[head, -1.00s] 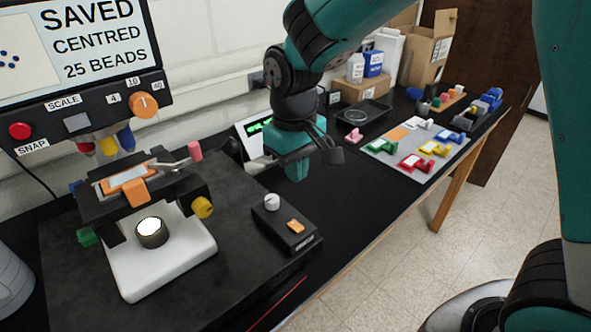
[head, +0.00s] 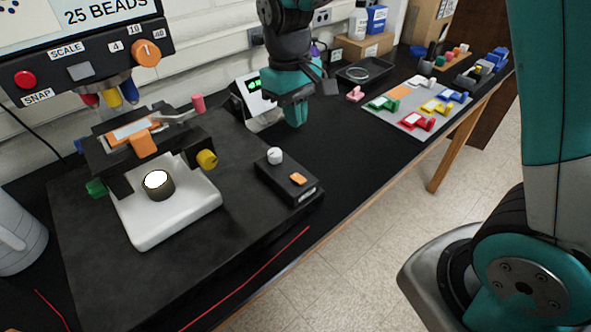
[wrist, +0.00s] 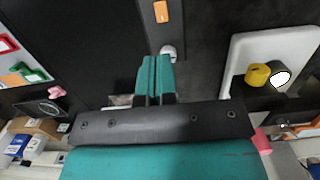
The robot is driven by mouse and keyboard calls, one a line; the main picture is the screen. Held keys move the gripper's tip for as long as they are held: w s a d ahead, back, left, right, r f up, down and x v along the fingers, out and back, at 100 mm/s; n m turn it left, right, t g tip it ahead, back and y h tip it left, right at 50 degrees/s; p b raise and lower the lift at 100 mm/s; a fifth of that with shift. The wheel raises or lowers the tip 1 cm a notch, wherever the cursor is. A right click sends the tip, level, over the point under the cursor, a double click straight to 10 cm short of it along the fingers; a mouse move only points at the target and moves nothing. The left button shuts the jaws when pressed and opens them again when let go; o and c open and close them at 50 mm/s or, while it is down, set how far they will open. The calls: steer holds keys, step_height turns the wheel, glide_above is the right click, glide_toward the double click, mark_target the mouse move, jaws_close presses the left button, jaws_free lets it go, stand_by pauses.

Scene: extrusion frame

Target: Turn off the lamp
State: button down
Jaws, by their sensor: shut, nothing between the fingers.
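The lamp (head: 158,185) is a dark round fitting with a bright white lit top on the microscope's white base; it also glows in the wrist view (wrist: 281,77). A black control box (head: 285,178) to its right carries a white knob (head: 275,156) and an orange rocker switch (head: 298,179). In the wrist view the switch (wrist: 161,11) lies beyond the knob (wrist: 168,52). My gripper (head: 295,122) is shut and empty, above the bench behind the box. In the wrist view its fingertips (wrist: 155,60) appear just short of the knob; whether they touch cannot be told.
The microscope stage (head: 130,132) with its yellow knob (head: 207,159) stands left of the box. A small green-digit display (head: 252,92) is behind. A grey mat (head: 408,122) with coloured clips lies to the right. A red line (head: 270,262) runs along the bench front.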

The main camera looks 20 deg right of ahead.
mark_target(301, 180)
steer(key=f+p, duration=0.1)
steer(key=f, duration=0.3)
steer(key=s+f+p, duration=0.1)
steer(key=f+p, duration=0.1)
steer(key=f, duration=0.3)
steer(key=f+p, duration=0.1)
steer(key=f, duration=0.4)
steer(key=shift+s+d+p, duration=0.25)
steer(key=shift+s+p, duration=0.05)
steer(key=shift+p, duration=0.05)
